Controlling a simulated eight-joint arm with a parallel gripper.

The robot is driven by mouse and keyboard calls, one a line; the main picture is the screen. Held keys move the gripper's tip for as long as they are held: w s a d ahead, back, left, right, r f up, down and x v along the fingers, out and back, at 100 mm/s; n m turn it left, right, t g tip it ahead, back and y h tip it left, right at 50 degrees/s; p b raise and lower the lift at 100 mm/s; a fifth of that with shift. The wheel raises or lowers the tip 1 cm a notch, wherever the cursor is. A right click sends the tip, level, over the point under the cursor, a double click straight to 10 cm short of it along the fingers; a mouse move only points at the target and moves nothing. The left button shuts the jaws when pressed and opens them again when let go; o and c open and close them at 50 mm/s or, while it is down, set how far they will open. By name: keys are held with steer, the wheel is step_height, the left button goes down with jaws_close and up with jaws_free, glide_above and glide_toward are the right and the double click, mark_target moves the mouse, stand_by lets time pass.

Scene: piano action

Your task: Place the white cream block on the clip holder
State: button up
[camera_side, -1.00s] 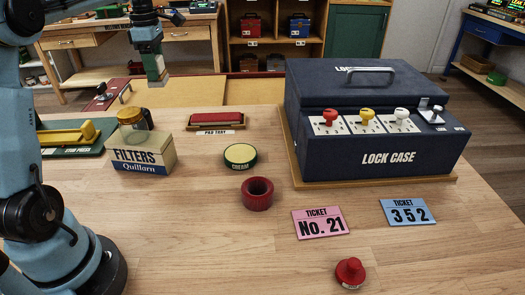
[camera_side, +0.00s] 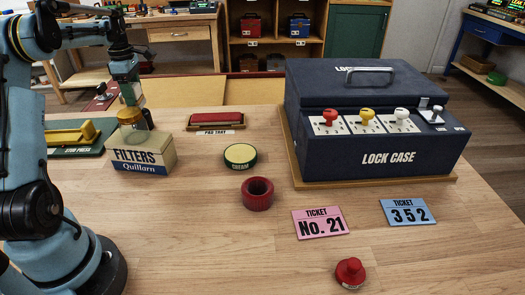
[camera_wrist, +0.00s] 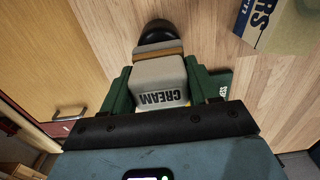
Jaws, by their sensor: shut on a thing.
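My gripper (camera_side: 126,82) is shut on a pale cream block (camera_wrist: 160,80) marked CREAM, between its two green fingers in the wrist view. A tan band and a black rounded shape (camera_wrist: 155,32) show beyond the block; I cannot tell whether they belong to it. I cannot pick out a clip holder with certainty in either view.
A round CREAM tin (camera_side: 240,156), red ring (camera_side: 257,193) and LOCK CASE (camera_side: 375,150) lie farther right.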

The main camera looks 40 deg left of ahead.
steer(key=shift+f, duration=0.6)
steer(key=shift+f, duration=0.15)
steer(key=o, duration=1.1)
